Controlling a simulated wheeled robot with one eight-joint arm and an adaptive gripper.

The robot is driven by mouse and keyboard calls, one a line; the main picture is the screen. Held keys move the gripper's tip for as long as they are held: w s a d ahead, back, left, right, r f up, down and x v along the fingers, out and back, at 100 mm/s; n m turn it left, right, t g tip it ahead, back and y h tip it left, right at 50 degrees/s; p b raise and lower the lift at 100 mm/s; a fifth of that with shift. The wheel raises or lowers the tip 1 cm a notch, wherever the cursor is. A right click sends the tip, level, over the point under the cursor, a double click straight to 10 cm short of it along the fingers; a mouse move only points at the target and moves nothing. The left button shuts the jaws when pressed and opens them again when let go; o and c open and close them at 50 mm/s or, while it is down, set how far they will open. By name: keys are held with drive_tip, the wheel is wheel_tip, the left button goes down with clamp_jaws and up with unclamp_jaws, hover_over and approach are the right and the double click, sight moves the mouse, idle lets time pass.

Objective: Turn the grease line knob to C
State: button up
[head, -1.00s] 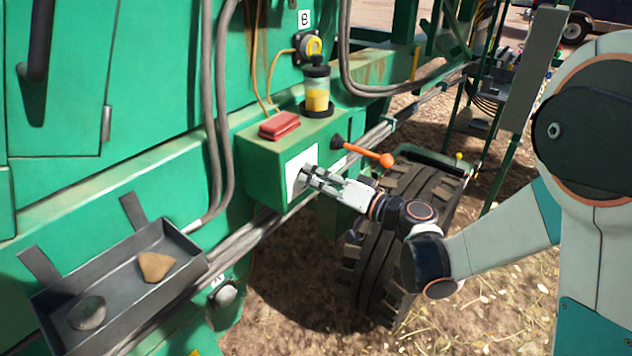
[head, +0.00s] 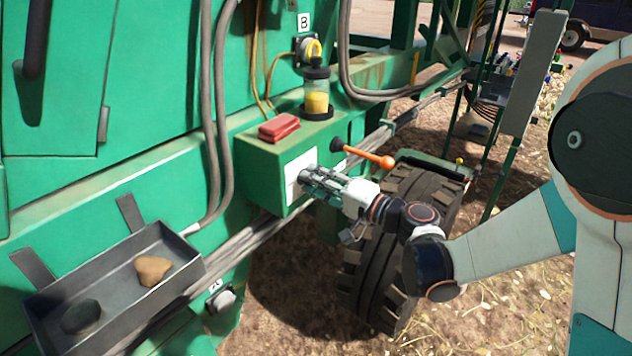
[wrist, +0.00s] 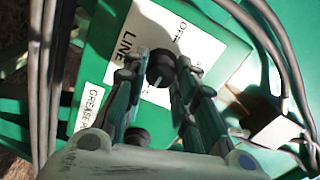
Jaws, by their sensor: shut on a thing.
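The grease line knob (wrist: 161,66) is a round black knob on a white label plate (wrist: 140,30) reading "LINE", on the side of a green box (head: 262,165). In the wrist view my gripper (wrist: 160,72) has one finger on each side of the knob and is shut on it. In the head view my gripper (head: 308,178) reaches the white plate from the right and hides the knob. The letters on the plate are partly covered, so I cannot tell where the knob points.
An orange-tipped lever (head: 368,156) sticks out just above my gripper. A red block (head: 279,128) and a grease reservoir (head: 317,95) stand on the box. A tire (head: 385,255) is below my wrist. A tray (head: 130,262) with two stones hangs at left.

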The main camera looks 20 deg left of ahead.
drive_tip(key=o, duration=1.1)
drive_tip(key=shift+c, duration=0.2)
drive_tip(key=v, duration=1.2)
drive_tip(key=shift+f, duration=0.1)
drive_tip(key=shift+s+d, duration=0.1)
